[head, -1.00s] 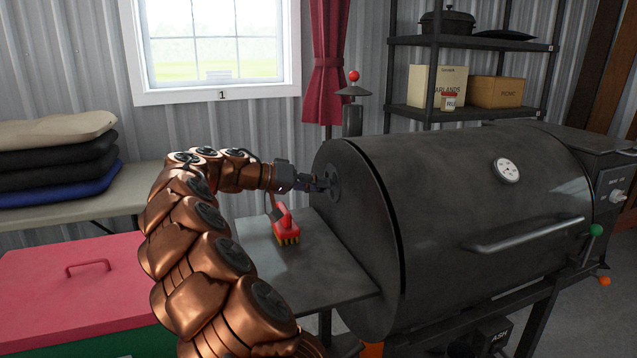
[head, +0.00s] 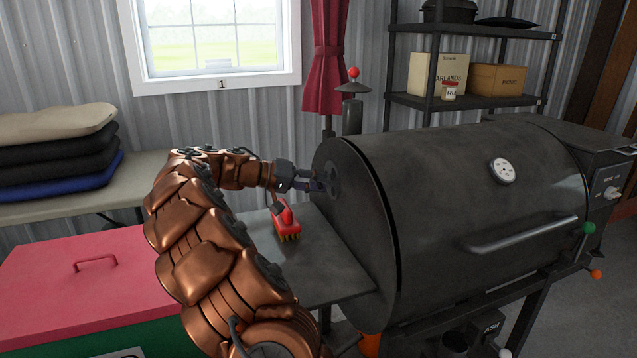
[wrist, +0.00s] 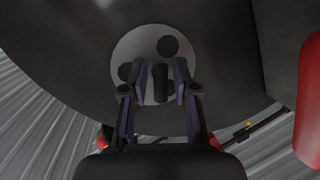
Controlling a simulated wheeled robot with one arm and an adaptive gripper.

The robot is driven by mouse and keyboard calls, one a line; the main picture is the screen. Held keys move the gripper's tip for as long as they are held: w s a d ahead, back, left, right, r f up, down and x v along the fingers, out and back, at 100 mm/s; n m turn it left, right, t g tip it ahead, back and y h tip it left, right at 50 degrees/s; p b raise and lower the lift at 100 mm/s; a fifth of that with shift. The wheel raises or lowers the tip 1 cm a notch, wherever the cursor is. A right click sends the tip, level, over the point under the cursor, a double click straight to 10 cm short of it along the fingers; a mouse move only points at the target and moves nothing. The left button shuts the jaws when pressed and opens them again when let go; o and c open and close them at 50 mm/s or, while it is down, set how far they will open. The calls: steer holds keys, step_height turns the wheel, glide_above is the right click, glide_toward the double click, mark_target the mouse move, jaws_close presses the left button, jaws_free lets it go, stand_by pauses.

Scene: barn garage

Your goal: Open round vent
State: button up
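The round vent (head: 333,172) is a disc on the left end face of the dark barrel grill. In the wrist view the vent (wrist: 150,38) is a pale grey disc with two dark round holes showing. A dark knob (wrist: 160,84) stands out from its lower part. My gripper (head: 320,186) is at the vent, reaching in from the left. In the wrist view its two fingers (wrist: 160,80) are apart, one on each side of the knob, with a gap showing on both sides. The fingers hide parts of the disc's lower edge.
The grill (head: 450,210) fills the right. A side shelf (head: 330,262) lies below my gripper, holding a red brush (head: 286,222). A chimney (head: 352,112) rises behind the vent end. A red-lidded chest (head: 90,285) and a table with folded cushions (head: 60,160) stand left.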

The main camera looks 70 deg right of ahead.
steer(key=shift+o, duration=0.7)
steer(key=v, duration=1.2)
